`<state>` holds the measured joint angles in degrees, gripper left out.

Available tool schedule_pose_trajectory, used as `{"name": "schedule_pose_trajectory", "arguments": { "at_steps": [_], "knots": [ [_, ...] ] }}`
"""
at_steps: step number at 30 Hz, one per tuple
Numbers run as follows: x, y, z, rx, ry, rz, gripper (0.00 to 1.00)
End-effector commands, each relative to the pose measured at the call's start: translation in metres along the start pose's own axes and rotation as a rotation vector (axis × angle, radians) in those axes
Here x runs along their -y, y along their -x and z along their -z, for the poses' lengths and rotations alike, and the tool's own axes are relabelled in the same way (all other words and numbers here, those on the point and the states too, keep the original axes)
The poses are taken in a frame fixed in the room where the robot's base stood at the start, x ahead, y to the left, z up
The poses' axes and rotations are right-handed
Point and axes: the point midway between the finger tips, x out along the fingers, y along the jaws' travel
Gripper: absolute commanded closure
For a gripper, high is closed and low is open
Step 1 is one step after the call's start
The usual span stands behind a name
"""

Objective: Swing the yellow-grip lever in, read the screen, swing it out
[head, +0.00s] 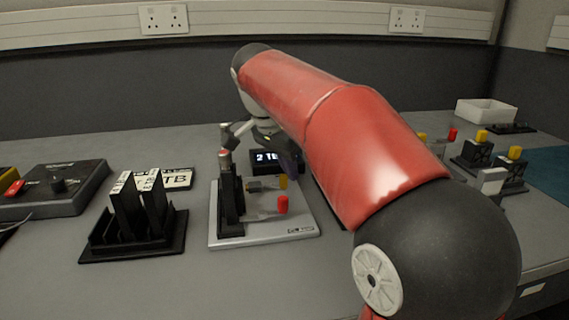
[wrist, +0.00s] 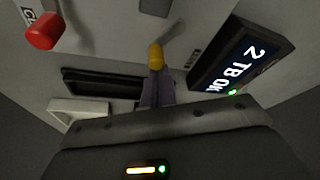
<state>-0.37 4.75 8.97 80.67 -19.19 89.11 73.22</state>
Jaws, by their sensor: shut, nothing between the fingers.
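The lever with the yellow grip (head: 283,181) sits on a pale grey board (head: 300,224), and its grip shows at the upper middle of the wrist view (wrist: 155,55). My gripper (wrist: 157,80) is shut and empty, its purple fingertips right at the yellow grip; I cannot tell whether they touch it. In the head view my gripper (head: 290,164) is partly hidden by my arm. The small screen (wrist: 232,62) reads "2 TB OK", with a green light beside it; in the head view the screen (head: 264,157) is partly covered.
A lever with a red grip (head: 283,204) stands on the same board, nearer the front. A black upright block (head: 230,205) is at its left. A black slotted rack (head: 135,240) stands further left, and a dark control box (head: 62,188) beyond it. A white bin (head: 486,110) is at back right.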

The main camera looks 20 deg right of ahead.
Motion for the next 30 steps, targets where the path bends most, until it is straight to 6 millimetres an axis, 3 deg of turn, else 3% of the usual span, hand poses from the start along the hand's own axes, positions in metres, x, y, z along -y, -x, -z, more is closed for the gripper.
{"name": "schedule_pose_trajectory", "arguments": {
  "at_steps": [25,30],
  "knots": [
    [-0.014,-0.003,0.008,-0.001,0.000,-0.001,1.00],
    [-0.015,0.006,0.013,-0.001,-0.001,0.000,1.00]
  ]
}}
